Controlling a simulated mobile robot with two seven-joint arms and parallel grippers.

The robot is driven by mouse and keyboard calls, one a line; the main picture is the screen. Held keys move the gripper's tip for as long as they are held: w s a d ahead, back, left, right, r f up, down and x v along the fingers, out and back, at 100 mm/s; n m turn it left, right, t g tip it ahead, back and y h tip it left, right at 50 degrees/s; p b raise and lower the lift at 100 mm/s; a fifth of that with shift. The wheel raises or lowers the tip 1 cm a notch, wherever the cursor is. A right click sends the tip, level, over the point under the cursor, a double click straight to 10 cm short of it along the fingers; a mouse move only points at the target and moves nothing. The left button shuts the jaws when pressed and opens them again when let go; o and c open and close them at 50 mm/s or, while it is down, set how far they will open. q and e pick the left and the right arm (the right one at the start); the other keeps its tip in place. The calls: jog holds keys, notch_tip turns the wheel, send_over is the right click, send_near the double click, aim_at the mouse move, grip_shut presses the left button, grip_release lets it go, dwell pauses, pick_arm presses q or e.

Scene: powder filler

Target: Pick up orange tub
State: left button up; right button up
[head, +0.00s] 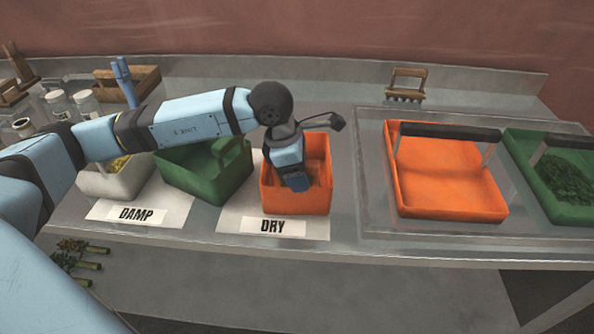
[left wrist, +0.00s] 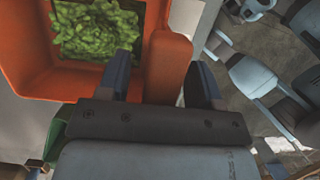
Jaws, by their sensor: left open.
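The orange tub (head: 296,202) stands upright on the white DRY card. It also shows in the left wrist view (left wrist: 62,82), with green leafy stuff (left wrist: 95,30) inside. My left gripper (head: 296,184) reaches down over the tub from above. In the left wrist view the gripper (left wrist: 158,82) is open, with one finger over the inside of the tub and the other outside, and the tub's wall between them. I cannot tell whether either finger touches the wall. My right gripper is not in view.
A green tub (head: 190,178) stands close left of the orange tub, and a pale tub (head: 108,184) by the DAMP card (head: 137,214). To the right are a larger orange tray (head: 450,205) with a dark handle and a green tray (head: 558,208). Glass jars (head: 85,103) stand at the back left.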

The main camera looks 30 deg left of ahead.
pick_arm(q)
jog(key=shift+f+b, duration=0.25)
jog(key=shift+b, duration=0.25)
dwell(0.5)
grip_shut()
